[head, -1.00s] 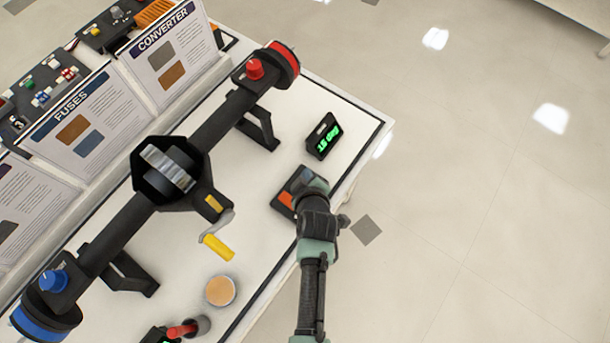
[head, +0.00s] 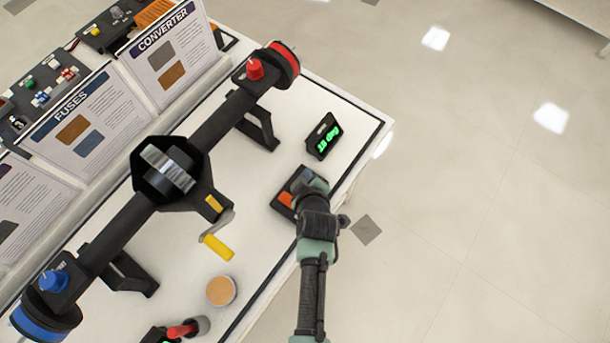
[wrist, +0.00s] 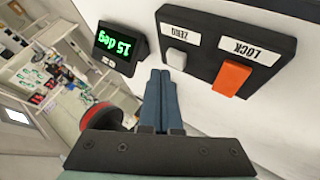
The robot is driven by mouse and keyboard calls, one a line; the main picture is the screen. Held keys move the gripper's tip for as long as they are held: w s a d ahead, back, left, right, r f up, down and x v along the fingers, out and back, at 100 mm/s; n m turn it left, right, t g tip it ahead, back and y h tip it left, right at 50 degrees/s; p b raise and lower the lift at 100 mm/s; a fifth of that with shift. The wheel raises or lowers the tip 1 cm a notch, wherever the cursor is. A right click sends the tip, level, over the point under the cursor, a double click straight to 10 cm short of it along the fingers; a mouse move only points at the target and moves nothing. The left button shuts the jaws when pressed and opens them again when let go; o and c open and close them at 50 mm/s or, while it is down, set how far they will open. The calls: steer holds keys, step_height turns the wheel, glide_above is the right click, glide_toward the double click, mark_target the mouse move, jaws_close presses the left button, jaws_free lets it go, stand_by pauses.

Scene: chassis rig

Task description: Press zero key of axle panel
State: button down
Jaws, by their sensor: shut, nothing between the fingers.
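The axle panel is a dark box on the table; in the wrist view its face (wrist: 207,75) carries a white key (wrist: 177,59) by the label ZERO and an orange key (wrist: 231,79) by the label LOCK. In the head view the panel (head: 279,206) lies at the table's right edge, with my gripper (head: 312,183) over its right part, hiding the zero key there. In the wrist view my gripper (wrist: 163,74) is shut and empty, its tips just beside the white key. I cannot tell whether they touch it.
A small display (head: 323,136) with green text stands beyond the panel; it reads about 15 deg in the wrist view (wrist: 117,46). The black axle (head: 215,125) with its yellow crank handle (head: 218,247) lies to the left. A round tan-topped item (head: 220,291) sits nearer the front.

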steer(key=shift+f, duration=0.1)
steer(key=shift+f+b, duration=0.35)
steer(key=shift+b, duration=0.1)
steer(key=shift+f+b, duration=0.45)
steer(key=shift+f, duration=0.05)
stand_by(0.6)
steer(key=shift+r, duration=0.1)
steer(key=shift+r+p, duration=0.8)
step_height(320, 180, up, 5)
steer(key=p, duration=0.4)
stand_by(1.0)
